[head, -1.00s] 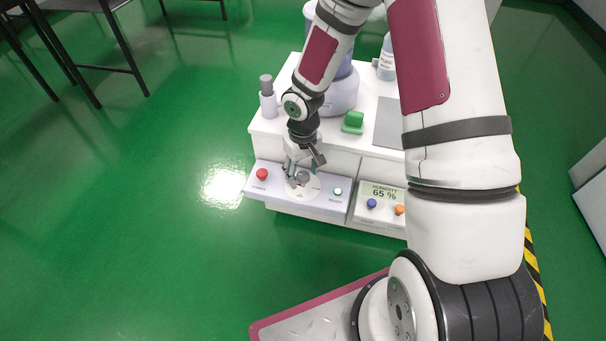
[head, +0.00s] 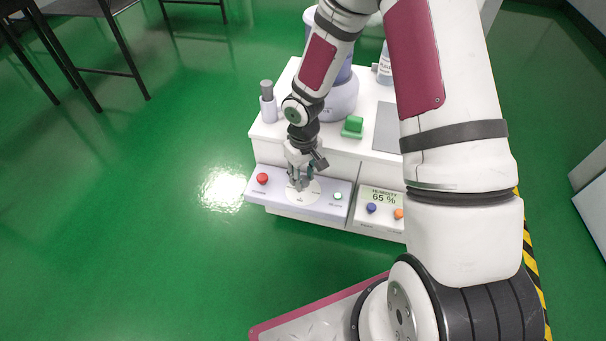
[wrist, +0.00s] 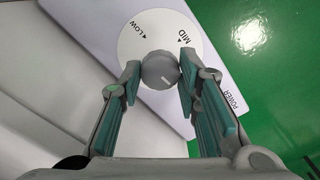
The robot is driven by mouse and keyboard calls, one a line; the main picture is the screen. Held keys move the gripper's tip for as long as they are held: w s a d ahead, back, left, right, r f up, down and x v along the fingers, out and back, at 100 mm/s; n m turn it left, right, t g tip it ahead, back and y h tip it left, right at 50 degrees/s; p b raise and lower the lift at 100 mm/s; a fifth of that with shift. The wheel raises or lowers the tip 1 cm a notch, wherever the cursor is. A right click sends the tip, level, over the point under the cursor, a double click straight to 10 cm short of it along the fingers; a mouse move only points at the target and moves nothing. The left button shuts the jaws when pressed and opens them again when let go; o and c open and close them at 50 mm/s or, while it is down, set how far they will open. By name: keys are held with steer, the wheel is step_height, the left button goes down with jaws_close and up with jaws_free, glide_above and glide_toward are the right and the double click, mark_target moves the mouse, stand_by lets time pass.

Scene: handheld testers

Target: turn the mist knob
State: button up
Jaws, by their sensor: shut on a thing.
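The mist knob (wrist: 158,71) is a small grey round knob with a pale line on its face. It sits on a white dial disc (wrist: 135,35) marked LOW and MID, which also shows on the lilac front panel (head: 325,206) in the head view. My gripper (wrist: 160,69) is shut on the knob, with one teal-padded finger on each side. In the head view, my gripper (head: 301,186) covers most of the knob.
A red button (head: 262,179) is left of the dial and a pale green-ringed button (head: 338,195) is right of it. A humidity panel (head: 380,200) reading 65 % has blue and orange buttons. A green block (head: 352,127) and bottle (head: 385,66) stand behind.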

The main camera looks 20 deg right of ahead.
steer(key=n+p, duration=0.2)
steer(key=n, duration=0.2)
steer(key=shift+r, duration=0.1)
steer(key=n+p, duration=0.3)
steer(key=n, duration=0.1)
steer(key=shift+n, duration=0.4)
steer(key=n+p, duration=0.2)
steer(key=n, duration=0.2)
steer(key=shift+n+p, duration=0.9)
steer(key=shift+n, duration=0.9)
steer(key=o, duration=1.2)
